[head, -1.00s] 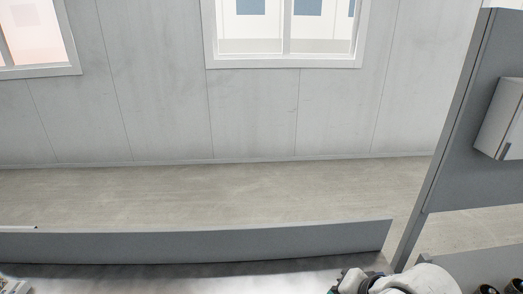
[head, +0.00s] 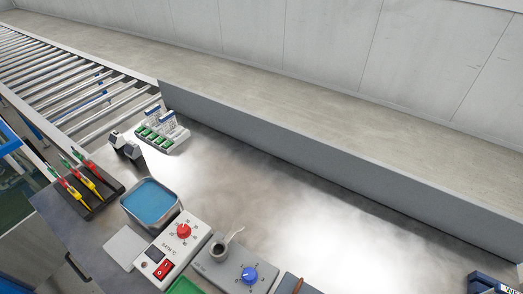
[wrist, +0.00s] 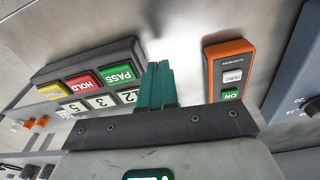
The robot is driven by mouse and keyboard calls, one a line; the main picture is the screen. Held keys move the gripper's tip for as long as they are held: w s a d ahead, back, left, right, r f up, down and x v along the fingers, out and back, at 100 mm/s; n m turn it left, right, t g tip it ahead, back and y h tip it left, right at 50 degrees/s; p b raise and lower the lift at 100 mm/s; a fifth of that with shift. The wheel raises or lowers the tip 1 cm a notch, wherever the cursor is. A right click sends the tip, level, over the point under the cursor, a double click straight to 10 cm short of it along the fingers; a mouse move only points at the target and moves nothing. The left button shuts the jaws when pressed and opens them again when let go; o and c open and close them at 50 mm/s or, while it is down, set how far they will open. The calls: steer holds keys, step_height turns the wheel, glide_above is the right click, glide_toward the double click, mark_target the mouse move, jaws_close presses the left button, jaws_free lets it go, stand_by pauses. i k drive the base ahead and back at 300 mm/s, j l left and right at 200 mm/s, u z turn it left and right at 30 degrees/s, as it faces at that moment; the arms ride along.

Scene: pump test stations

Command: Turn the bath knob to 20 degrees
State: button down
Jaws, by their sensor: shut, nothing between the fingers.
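The bath control box (head: 170,250), white and lettered BATH °C, stands on the metal bench in the head view. Its red bath knob (head: 183,230) sits at the upper right of the box, with scale marks around it. The pointer's exact angle is too small to read. A red rocker switch (head: 164,269) is on the same box. My gripper (wrist: 160,70) shows only in the wrist view, its teal fingers shut together and empty. The bath knob is not in the wrist view, and my gripper is not in the head view.
A tray of blue liquid (head: 150,202) stands beside the box. A grey unit with a blue knob (head: 250,274) is to its right. In the wrist view, a PASS/HOLD button panel (wrist: 90,80) and an orange-framed ZERO/ON device (wrist: 230,65) flank my fingers. The bench's middle is clear.

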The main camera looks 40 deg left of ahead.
mark_target(184, 231)
steer(key=k+u, duration=0.3)
steer(key=i+u, duration=0.1)
steer(key=u, duration=0.3)
steer(key=i+l+u, duration=0.1)
steer(key=u, duration=0.3)
steer(key=i+u, duration=0.1)
steer(key=u, duration=0.3)
